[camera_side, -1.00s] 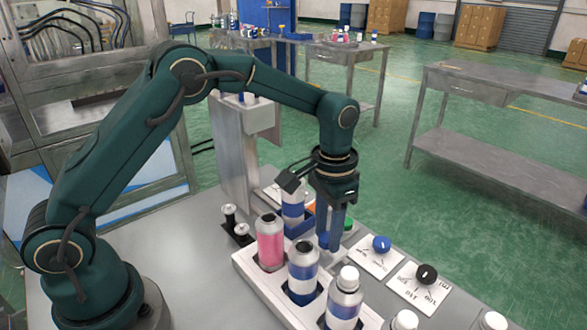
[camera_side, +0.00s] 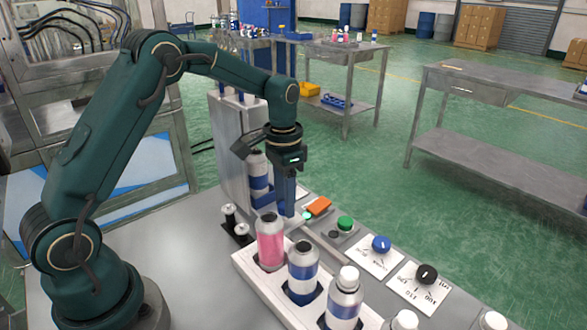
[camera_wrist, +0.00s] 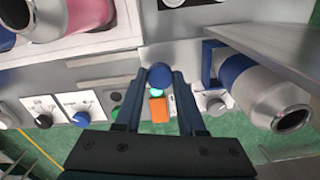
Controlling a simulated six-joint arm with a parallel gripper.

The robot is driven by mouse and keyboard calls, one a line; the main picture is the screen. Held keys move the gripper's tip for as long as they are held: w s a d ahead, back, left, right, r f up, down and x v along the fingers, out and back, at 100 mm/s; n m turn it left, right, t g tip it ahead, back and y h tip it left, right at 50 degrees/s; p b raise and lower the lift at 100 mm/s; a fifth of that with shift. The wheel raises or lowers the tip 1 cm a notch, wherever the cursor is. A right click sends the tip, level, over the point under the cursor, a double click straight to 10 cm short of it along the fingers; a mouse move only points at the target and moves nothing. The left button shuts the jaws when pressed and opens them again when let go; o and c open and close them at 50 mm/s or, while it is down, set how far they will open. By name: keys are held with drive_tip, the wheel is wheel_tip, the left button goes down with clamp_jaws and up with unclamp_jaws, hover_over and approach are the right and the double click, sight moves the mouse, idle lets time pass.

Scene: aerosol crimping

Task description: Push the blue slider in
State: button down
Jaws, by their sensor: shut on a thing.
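The blue slider (camera_side: 264,201) carries an upright silver can (camera_side: 258,176) with a blue band. It is beside the grey machine column (camera_side: 228,150) in the side view. The slider's blue cradle (camera_wrist: 213,66) and the can (camera_wrist: 262,92) show at right in the wrist view. My gripper (camera_side: 285,211) points down just right of the can in the side view. In the wrist view my gripper's fingers (camera_wrist: 160,80) are shut on a round blue knob (camera_wrist: 160,75). In the side view the fingers largely hide the knob.
A white rack (camera_side: 268,286) holds a pink can (camera_side: 270,242) and blue-banded cans in front. An orange switch (camera_side: 319,206), a green button (camera_side: 345,223), a blue dial (camera_side: 381,244) and a black dial (camera_side: 426,274) lie to the right.

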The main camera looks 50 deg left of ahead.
drive_tip(key=shift+w+a, duration=0.1)
drive_tip(key=shift+a, duration=0.25)
drive_tip(key=c, duration=0.5)
unclamp_jaws()
drive_tip(key=shift+d, duration=0.1)
drive_tip(key=shift+r, duration=0.1)
drive_tip(key=shift+r, duration=2.5)
